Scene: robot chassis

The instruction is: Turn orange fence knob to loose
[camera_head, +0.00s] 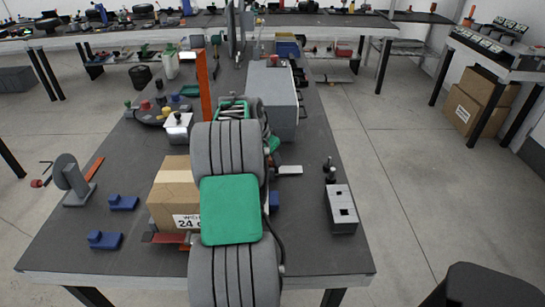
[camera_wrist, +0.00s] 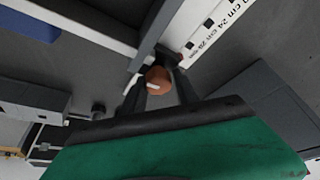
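In the wrist view the round orange-brown fence knob (camera_wrist: 158,79), with a pale mark on it, shows between the two dark fingers of my gripper (camera_wrist: 157,88). The fingers stand apart, one on each side of the knob. A narrow gap seems to show on the right side; contact on the left is unclear. The knob sits beside a grey rail (camera_wrist: 159,28). In the head view my arm hides both the knob and my gripper.
A white ruler scale (camera_wrist: 212,28) runs beside the rail. In the head view, a cardboard box (camera_head: 170,190) stands left of my arm, a large grey box (camera_head: 273,98) behind it, and a grey block (camera_head: 341,209) at right. An orange upright bar (camera_head: 204,85) rises behind my arm.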

